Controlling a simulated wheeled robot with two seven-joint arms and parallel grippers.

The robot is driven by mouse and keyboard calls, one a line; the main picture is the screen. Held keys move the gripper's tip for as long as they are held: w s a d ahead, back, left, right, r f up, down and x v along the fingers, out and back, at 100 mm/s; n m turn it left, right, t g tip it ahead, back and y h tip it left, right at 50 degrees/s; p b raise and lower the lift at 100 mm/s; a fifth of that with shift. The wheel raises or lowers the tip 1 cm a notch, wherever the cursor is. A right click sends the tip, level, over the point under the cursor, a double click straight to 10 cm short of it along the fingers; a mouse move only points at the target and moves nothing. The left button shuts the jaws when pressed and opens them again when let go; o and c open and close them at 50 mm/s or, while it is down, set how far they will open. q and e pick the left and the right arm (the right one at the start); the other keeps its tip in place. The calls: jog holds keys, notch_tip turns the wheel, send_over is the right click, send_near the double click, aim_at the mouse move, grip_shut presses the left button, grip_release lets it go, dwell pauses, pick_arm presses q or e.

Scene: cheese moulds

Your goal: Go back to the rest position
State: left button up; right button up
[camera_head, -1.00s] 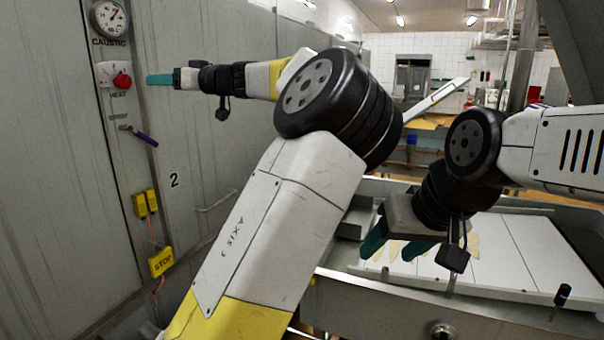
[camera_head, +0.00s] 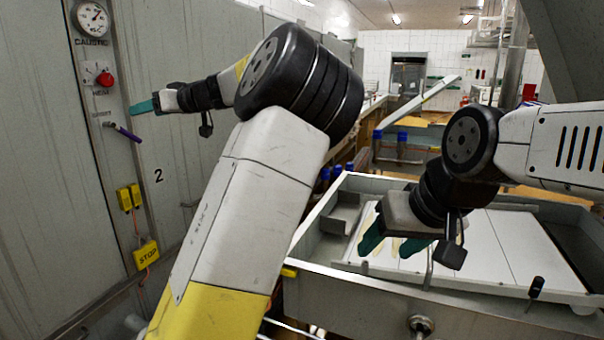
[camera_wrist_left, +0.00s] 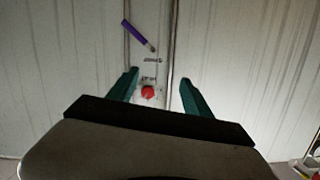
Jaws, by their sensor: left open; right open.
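My left gripper (camera_head: 143,107) is held out in front of the grey wall panel, with its teal fingers near the purple-handled lever (camera_head: 124,132) and below the red heat knob (camera_head: 104,79). In the left wrist view its two fingers (camera_wrist_left: 157,88) are apart with nothing between them. The red knob (camera_wrist_left: 148,92) and purple lever (camera_wrist_left: 137,36) show beyond the fingers there. My right gripper (camera_head: 388,247) hangs over the white-topped tray table, its teal fingers apart and pointing down. I see nothing held in it.
A caustic gauge (camera_head: 91,19) sits at the panel's top. Yellow switch boxes (camera_head: 130,196) and a yellow stop box (camera_head: 146,255) are lower down. The steel table (camera_head: 390,303) with a white board (camera_head: 495,240) fills the right. Blue-topped items (camera_head: 402,138) stand behind.

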pick_arm(q)
jog(key=s+f+m+g+h, duration=0.1)
jog(key=s+f+h, duration=0.3)
jog(key=f, duration=0.7)
jog(key=s+f+m+g+h, duration=0.1)
jog(key=s+f+h, duration=0.4)
jog(key=f, duration=0.6)
jog(key=s+d+r+m+t+h, duration=0.1)
jog(key=s+d+m+h, duration=0.3)
jog(key=s+d, duration=0.7)
jog(key=s+d+r+m+t+h, duration=0.1)
jog(key=s+d+r+m+h, duration=0.2)
jog(key=s+d+m, duration=0.3)
jog(key=s+d, duration=0.5)
jog(key=d, duration=0.2)
jog(key=shift+s+m+t+h, duration=0.15)
jog(key=shift+m+t+h, duration=0.15)
jog(key=shift+h, duration=0.1)
